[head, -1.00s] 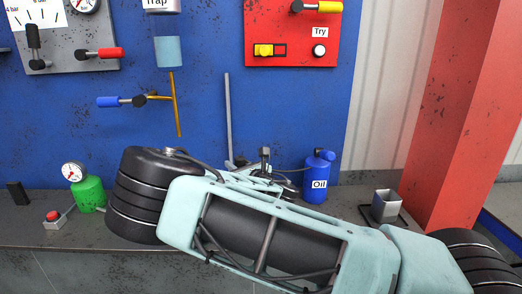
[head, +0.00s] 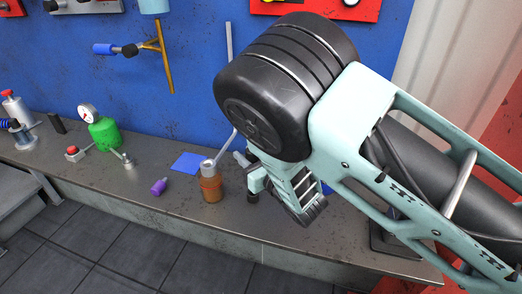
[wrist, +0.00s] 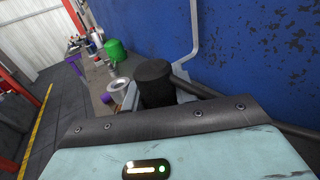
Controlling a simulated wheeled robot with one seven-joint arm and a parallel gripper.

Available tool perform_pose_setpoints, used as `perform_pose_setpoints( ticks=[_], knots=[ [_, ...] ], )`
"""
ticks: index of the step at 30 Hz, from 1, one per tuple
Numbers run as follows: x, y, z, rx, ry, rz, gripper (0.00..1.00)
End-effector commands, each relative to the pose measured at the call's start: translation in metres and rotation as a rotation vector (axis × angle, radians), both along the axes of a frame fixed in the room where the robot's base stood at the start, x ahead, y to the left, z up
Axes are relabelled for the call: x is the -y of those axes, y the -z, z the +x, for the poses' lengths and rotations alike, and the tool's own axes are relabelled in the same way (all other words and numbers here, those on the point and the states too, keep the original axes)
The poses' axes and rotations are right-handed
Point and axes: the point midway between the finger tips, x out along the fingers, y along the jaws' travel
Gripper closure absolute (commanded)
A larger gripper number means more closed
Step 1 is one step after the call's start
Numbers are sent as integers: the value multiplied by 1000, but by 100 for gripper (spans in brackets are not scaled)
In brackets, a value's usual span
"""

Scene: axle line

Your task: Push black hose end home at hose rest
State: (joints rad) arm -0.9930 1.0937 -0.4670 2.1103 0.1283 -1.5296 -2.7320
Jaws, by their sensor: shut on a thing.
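My gripper (head: 257,182) is low over the bench, just right of a brown can with a grey top (head: 210,185). Its fingers are partly hidden behind my wrist. In the wrist view a black cylinder (wrist: 155,82), which looks like the black hose end, stands just beyond the gripper housing. My gripper appears shut on it. A bent grey pipe (wrist: 192,45) runs down the blue wall behind it; it also shows in the head view (head: 229,45). I cannot make out which part is the hose rest, nor how far the hose end is seated.
On the bench (head: 110,185) stand a green bottle with a gauge (head: 103,132), a red button box (head: 72,152), a purple piece (head: 158,186) and a blue pad (head: 187,163). The bench's front left is clear.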

Motion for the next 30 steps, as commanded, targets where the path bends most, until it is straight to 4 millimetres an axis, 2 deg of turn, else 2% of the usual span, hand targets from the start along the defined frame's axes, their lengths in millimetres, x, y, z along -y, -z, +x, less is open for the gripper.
perform_pose_setpoints(
  ticks=[13,30],
  knots=[
    [1,1,0,3,1,0,96],
    [1,52,0,2,2,1,96]
  ],
)
